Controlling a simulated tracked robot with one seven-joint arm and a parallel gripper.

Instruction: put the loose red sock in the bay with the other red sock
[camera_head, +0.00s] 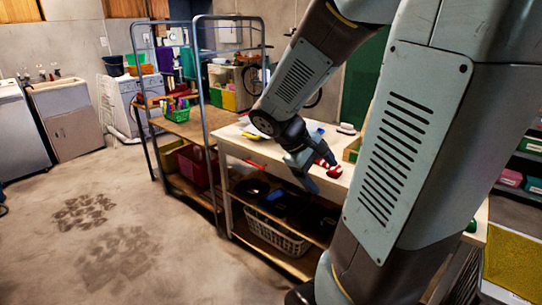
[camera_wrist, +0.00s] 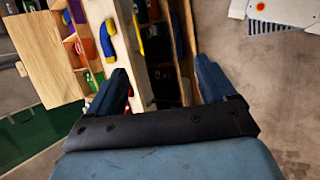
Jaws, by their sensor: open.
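My gripper (camera_head: 312,172) is over the white workbench (camera_head: 238,146) in the head view. In the wrist view my gripper (camera_wrist: 165,72) is open, with nothing between its two blue-grey fingers. A red and white thing (camera_head: 333,171), perhaps a sock, lies on the bench close beside the gripper. Another small red thing (camera_head: 257,166) lies near the bench's front edge. The wrist view shows a wooden divided box (camera_wrist: 45,60) with coloured things in its bays, one of them red (camera_wrist: 69,43). I cannot tell which red thing is the loose sock.
Under the bench are shelves with a pale basket (camera_head: 272,233). A metal-framed rack (camera_head: 150,100) with a green basket (camera_head: 177,115) stands to the left. The concrete floor (camera_head: 90,215) at left is clear.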

